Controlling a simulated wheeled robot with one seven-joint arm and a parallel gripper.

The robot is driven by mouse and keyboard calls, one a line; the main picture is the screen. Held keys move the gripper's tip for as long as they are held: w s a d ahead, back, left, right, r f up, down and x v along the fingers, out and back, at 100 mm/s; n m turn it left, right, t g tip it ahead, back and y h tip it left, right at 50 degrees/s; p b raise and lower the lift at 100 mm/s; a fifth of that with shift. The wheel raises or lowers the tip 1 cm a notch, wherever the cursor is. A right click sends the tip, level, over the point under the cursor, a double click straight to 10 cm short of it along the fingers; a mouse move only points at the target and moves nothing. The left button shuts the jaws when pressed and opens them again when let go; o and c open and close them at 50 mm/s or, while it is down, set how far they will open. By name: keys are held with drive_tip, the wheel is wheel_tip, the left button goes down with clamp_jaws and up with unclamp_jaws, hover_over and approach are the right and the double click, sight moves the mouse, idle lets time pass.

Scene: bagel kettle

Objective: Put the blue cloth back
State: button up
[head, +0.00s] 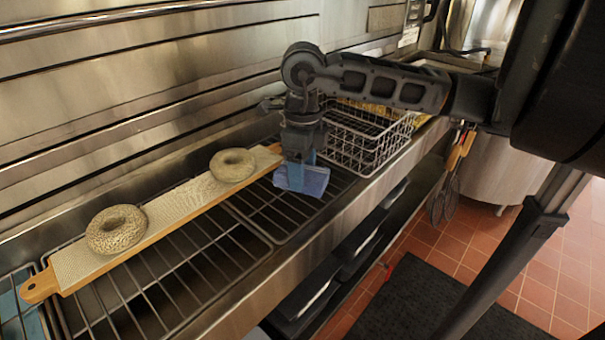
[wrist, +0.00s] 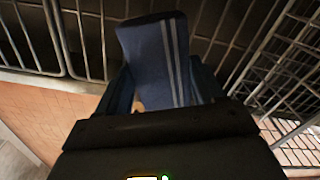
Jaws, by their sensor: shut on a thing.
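The blue cloth (head: 302,180) hangs from my gripper (head: 301,160) above the wire rack, left of the wire basket, in the head view. In the wrist view the cloth (wrist: 160,58) is a folded blue piece with pale stripes, between the fingers of my gripper (wrist: 165,95). My gripper is shut on it and points down. I cannot tell whether the cloth's lower edge touches the rack.
A long board (head: 185,203) on the rack (head: 190,270) carries two seeded bagels (head: 117,230) (head: 232,165). A wire basket (head: 365,140) stands right of my gripper. Something blue (head: 22,312) shows at the rack's far left. Bare rack lies in front of the board.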

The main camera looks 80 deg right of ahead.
drive_tip(key=shift+f, duration=1.05)
drive_tip(key=shift+f, duration=0.1)
drive_tip(key=o, duration=1.1)
drive_tip(key=shift+r, duration=0.2)
